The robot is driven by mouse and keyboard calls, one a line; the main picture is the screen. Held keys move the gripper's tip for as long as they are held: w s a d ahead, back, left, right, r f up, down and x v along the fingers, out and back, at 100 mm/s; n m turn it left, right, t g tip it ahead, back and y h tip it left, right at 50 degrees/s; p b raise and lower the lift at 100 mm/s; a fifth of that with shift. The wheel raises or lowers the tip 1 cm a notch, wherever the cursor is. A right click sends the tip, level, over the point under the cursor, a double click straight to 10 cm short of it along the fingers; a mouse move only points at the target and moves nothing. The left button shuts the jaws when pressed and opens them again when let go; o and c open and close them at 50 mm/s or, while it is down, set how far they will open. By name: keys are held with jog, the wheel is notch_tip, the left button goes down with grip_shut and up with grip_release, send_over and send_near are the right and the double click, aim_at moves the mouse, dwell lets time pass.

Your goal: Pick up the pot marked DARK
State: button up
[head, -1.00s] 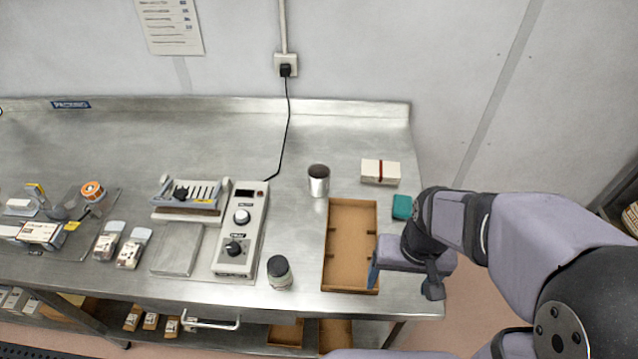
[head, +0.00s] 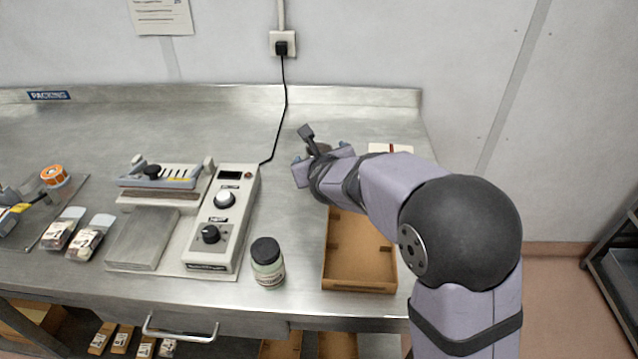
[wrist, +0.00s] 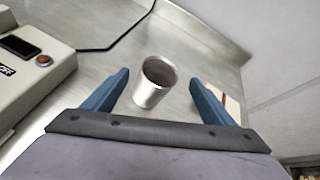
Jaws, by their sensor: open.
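A metal pot (wrist: 147,96) with dark brown contents stands upright in the wrist view, between and beyond my two blue fingers. No marking can be read on the side that shows, so I cannot tell whether it is the one marked DARK. My gripper (wrist: 160,78) is open and empty, with space between each finger and the pot. In the head view my gripper (head: 321,160) is over the back of the bench and mostly hides the pot. A glass jar (head: 267,266) with a dark lid stands at the front of the bench; its label is not readable.
A brown wooden tray (head: 358,288) lies right of the jar, partly under my arm. A control box (head: 205,262) stands to the left, with its cable (head: 284,110) running to the wall.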

aim_at(319, 149)
jog(key=m, duration=0.1)
jog(key=w+m+b, duration=0.1)
jog(key=m, duration=0.1)
jog(key=f+m+t, duration=0.1)
jog(key=shift+w+a+f+h, duration=0.1)
jog(key=shift+w+a+h, duration=0.3)
jog(key=shift+w, duration=0.1)
jog(key=shift+x, duration=0.95)
jog(key=shift+f+p+x, duration=0.1)
jog(key=shift+p+x, duration=0.5)
jog(key=shift+x, duration=0.7)
jog(key=shift+f+p+x, duration=0.15)
jog(key=shift+p+x, duration=0.45)
jog(key=shift+x, duration=0.7)
jog(key=shift+d, duration=0.15)
jog(key=c, duration=1.2)
